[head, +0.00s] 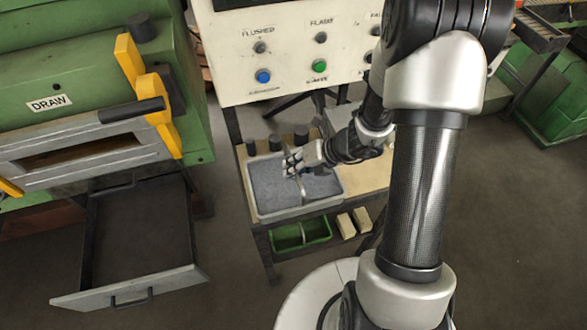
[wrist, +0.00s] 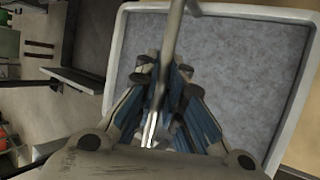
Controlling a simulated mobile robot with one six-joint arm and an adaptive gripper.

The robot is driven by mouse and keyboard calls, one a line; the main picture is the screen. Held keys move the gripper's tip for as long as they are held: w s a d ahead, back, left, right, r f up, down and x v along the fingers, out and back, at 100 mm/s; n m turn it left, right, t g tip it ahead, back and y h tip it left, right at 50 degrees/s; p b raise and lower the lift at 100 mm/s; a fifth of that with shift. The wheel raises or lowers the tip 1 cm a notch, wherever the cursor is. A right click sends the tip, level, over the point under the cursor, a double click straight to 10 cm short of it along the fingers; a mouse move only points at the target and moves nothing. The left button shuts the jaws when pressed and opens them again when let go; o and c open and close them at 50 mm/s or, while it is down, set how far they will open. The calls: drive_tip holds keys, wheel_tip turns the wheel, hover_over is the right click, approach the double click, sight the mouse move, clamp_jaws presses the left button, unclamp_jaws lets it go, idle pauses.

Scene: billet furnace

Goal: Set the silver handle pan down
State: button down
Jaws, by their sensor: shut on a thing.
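The silver handle pan (head: 268,190) is a shallow rectangular tray with a pale rim and a speckled grey inside, at the left end of the bench in the head view. Its silver bar handle (wrist: 173,35) spans the pan. My gripper (head: 297,168) is over the middle of the pan. In the wrist view my gripper (wrist: 165,95) is shut on this handle, with the fingers on either side of it. The pan (wrist: 235,60) looks level. I cannot tell whether its underside touches the bench top.
The bench top (head: 372,176) has free room right of the pan. Dark cylinders (head: 275,142) stand behind it. A green bin (head: 300,235) and pale blocks (head: 354,222) sit below. The button panel (head: 290,50) rises behind. An open drawer (head: 140,240) juts out at left.

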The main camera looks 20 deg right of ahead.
drive_tip(key=shift+r, duration=0.1)
drive_tip(key=shift+f, duration=0.2)
drive_tip(key=c, duration=1.7)
unclamp_jaws()
drive_tip(key=shift+r, duration=0.1)
